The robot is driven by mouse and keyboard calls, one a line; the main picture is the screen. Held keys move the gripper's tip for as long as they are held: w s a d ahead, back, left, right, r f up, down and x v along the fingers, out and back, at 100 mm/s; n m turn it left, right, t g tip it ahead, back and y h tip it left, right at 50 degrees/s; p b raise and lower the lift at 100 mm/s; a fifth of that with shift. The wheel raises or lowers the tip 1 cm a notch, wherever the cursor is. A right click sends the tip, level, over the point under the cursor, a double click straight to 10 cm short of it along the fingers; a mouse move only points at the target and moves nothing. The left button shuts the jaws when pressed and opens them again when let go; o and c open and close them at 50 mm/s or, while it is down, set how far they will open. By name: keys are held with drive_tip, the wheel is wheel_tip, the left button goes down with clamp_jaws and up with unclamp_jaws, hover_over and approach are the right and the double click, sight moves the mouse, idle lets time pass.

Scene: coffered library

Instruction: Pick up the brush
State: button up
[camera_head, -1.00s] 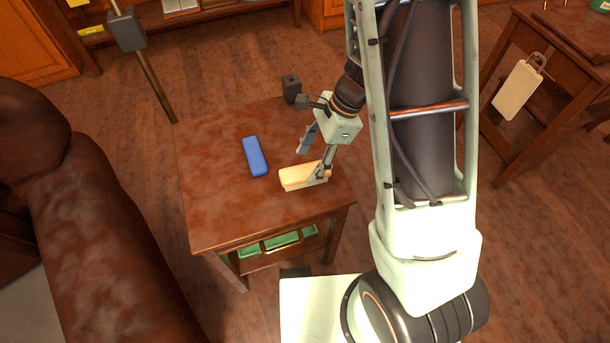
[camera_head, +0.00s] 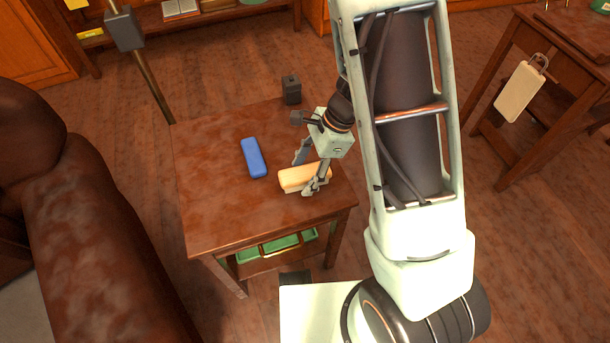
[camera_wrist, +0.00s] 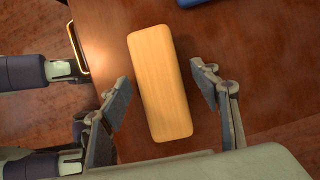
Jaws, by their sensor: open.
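The brush appears as a pale wooden block (camera_head: 298,176) lying on the right front part of the small wooden table (camera_head: 212,205). In the wrist view the block (camera_wrist: 158,82) lies lengthwise between the two fingers, with gaps on both sides. My gripper (camera_head: 308,171) is open and low over the block, one finger on its far side and one on its near side. In the wrist view my gripper (camera_wrist: 163,96) holds nothing. The underside of the block is hidden, so I cannot see bristles.
A blue block (camera_head: 254,158) lies left of the wooden one. A dark box-shaped thing (camera_head: 291,89) stands at the table's back edge. A brown leather sofa (camera_head: 95,220) is at the left. Green trays (camera_head: 281,243) sit under the tabletop. The table's left part is clear.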

sight(299, 173)
idle(0.3)
drive_tip(key=c, duration=1.3)
wheel_tip(299, 173, up, 4)
drive_tip(key=shift+w+r+p, duration=0.1)
drive_tip(key=shift+p, duration=0.95)
drive_tip(key=s+d+r+b, duration=0.1)
drive_tip(key=s+r, duration=0.3)
drive_tip(key=s, duration=0.2)
drive_tip(key=s+d+r+b, duration=0.1)
drive_tip(key=s+d+r, duration=0.1)
drive_tip(key=s+r, duration=0.3)
drive_tip(key=shift+s+d, duration=0.25)
drive_tip(key=shift+s, duration=1.05)
drive_tip(key=shift+r, duration=0.15)
